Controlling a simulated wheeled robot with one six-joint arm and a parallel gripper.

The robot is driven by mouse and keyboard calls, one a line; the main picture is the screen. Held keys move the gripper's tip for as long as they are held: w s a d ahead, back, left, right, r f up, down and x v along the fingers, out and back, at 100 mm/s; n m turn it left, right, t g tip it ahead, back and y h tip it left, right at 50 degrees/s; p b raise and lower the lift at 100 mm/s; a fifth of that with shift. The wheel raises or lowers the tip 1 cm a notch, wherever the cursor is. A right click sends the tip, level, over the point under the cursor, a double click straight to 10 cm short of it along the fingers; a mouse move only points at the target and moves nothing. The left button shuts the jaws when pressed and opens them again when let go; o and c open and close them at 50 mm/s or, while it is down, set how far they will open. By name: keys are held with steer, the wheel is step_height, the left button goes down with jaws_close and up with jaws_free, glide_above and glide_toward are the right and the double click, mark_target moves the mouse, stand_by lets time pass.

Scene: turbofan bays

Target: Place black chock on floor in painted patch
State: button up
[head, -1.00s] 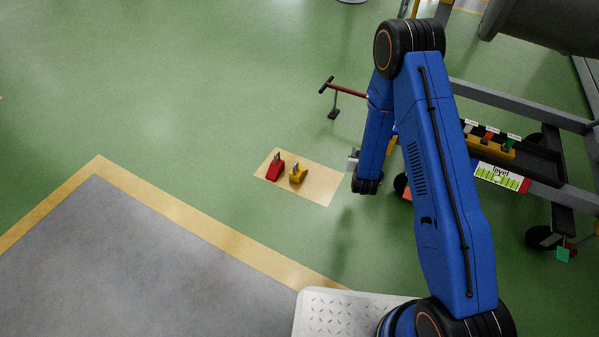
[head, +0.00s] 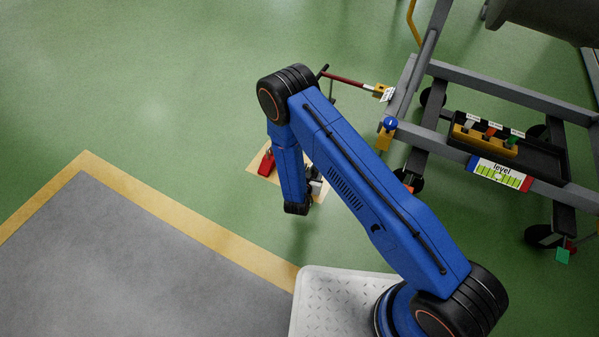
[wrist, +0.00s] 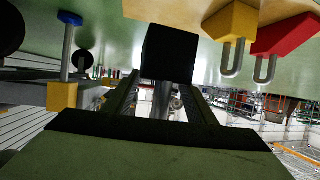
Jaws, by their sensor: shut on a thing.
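The black chock (wrist: 170,52) is held between the fingers of my gripper (wrist: 168,84) in the wrist view. The tan painted patch (head: 253,168) lies on the green floor; in the head view my forearm covers much of it. A red chock (head: 266,164) stands on the patch's left part. The wrist view shows the red chock (wrist: 284,36) and a yellow chock (wrist: 230,22), each with a grey loop, beside the black one. In the head view my gripper (head: 317,186) is mostly hidden behind the arm, over the patch's right part. I cannot tell whether the black chock touches the floor.
A grey wheeled stand (head: 510,100) with a dark tray and a level label (head: 499,173) stands at the right. A red tow bar (head: 345,80) reaches left from it, just behind the patch. A yellow floor border (head: 190,209) runs in front. Green floor at left is clear.

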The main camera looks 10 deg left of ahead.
steer(key=shift+f, duration=4.7)
steer(key=o, duration=1.4)
steer(key=v, duration=1.2)
